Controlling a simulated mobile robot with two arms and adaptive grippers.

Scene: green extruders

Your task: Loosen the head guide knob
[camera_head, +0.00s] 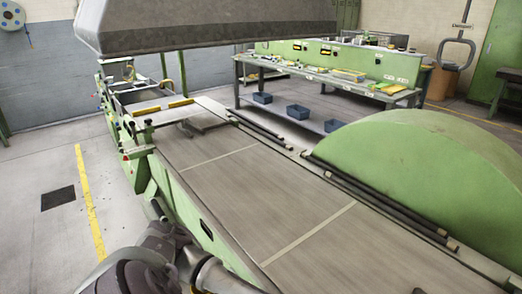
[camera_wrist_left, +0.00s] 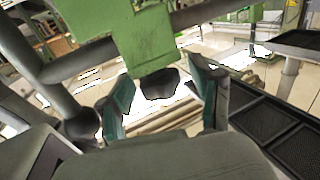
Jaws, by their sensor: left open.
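In the left wrist view a dark, rounded knob (camera_wrist_left: 160,84) sits under a green block (camera_wrist_left: 140,35). It looks like the head guide knob, but I cannot be sure. My left gripper (camera_wrist_left: 160,73) is open, with one teal-lined finger on each side of the knob. Gaps show between the fingers and the knob, and I see no contact. In the head view part of my left arm shows at the bottom left, beside the green machine frame (camera_head: 183,205). The gripper and knob cannot be made out there. My right gripper is not in view.
A long conveyor bed (camera_head: 270,190) runs through the head view, with a rounded green cover (camera_head: 420,170) on its right. A workbench (camera_head: 325,75) stands behind. Grey bars (camera_wrist_left: 65,98) and a dark mesh tray (camera_wrist_left: 285,130) flank the gripper.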

